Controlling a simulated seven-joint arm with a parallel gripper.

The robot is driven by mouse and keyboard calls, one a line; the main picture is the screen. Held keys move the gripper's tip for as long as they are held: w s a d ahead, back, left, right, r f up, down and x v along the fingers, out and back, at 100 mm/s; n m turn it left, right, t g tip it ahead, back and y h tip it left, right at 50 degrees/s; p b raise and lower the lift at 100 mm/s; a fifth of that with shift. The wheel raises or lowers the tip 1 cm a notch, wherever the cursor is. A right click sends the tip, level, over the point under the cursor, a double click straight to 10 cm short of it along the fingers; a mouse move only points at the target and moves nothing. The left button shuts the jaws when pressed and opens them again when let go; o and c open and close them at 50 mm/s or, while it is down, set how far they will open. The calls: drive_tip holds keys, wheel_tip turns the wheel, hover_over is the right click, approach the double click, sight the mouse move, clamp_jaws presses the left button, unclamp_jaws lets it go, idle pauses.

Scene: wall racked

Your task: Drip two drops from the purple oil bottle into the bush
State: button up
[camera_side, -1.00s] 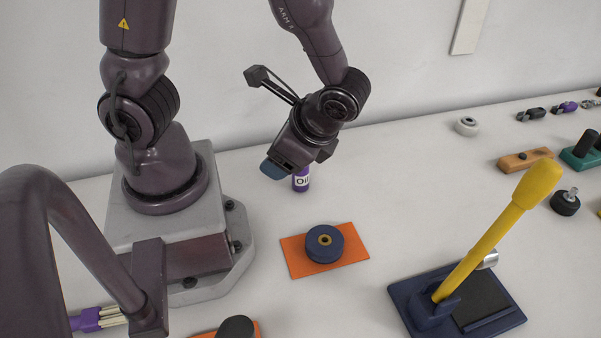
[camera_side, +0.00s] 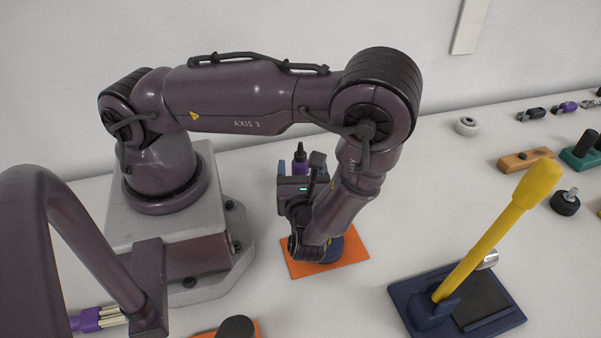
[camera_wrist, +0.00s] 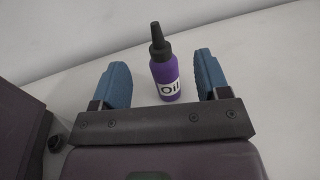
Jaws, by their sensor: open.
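The purple oil bottle (camera_wrist: 165,75) stands upright on the table, with a black nozzle cap and a white "Oil" label. In the wrist view it is between my gripper's two blue fingers (camera_wrist: 160,82), with a gap on each side. My gripper is open and empty. In the side view the gripper is low beside the bottle (camera_side: 300,162), whose lower part is hidden behind my wrist. The bush, seemingly the dark blue round piece (camera_side: 334,250) on an orange mat (camera_side: 350,240), is mostly covered by my arm.
A navy press (camera_side: 415,315) with a yellow lever (camera_side: 500,225) stands at the right front. An orange block (camera_side: 525,160) and a black knob (camera_side: 565,202) lie farther right. A white wall runs along the back. The table between mat and wall is fairly clear.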

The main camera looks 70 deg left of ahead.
sight(301, 169)
wheel_tip(301, 169, down, 2)
drive_tip(key=shift+f, duration=0.15)
drive_tip(key=shift+a+f, duration=0.2)
drive_tip(key=shift+f, duration=0.05)
drive_tip(key=x, duration=0.4)
drive_tip(key=shift+a, duration=0.35)
drive_tip(key=shift+w+r, duration=0.1)
drive_tip(key=c, duration=1.1)
